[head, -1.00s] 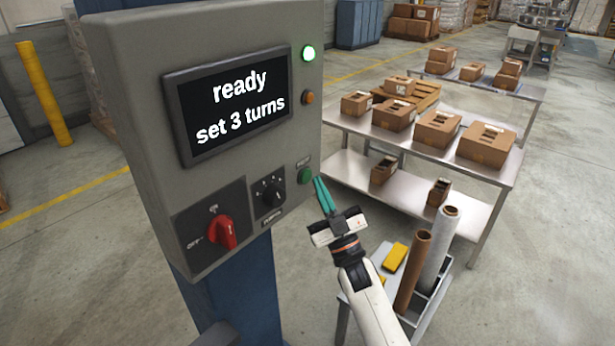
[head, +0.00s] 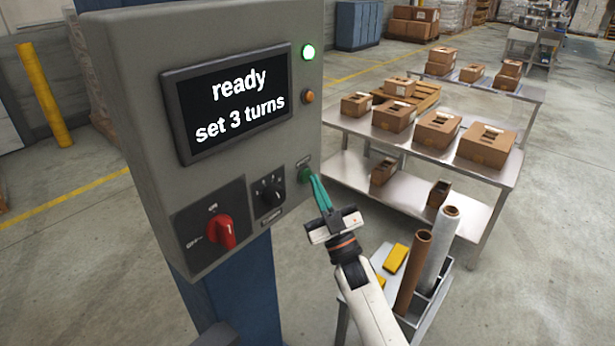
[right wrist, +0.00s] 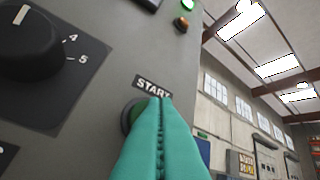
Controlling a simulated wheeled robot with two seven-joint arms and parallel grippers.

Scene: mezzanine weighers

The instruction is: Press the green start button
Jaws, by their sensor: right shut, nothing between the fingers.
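The green start button (head: 304,175) is on the lower right of the grey control box (head: 140,110). In the right wrist view the button (right wrist: 132,116) shows under a START label, partly hidden by my fingers. My right gripper (head: 314,180), with teal fingers, is shut and empty. Its fingertips (right wrist: 155,100) are at the button; I cannot tell whether they touch it. The screen (head: 232,100) reads "ready" and "set 3 turns". My left gripper is not in view.
A red switch (head: 222,231) and a black dial (head: 268,191) sit left of the button. A green lamp (head: 308,52) is lit above. A small cart (head: 435,290) with rolls and a steel table (head: 490,178) with boxes stand to the right.

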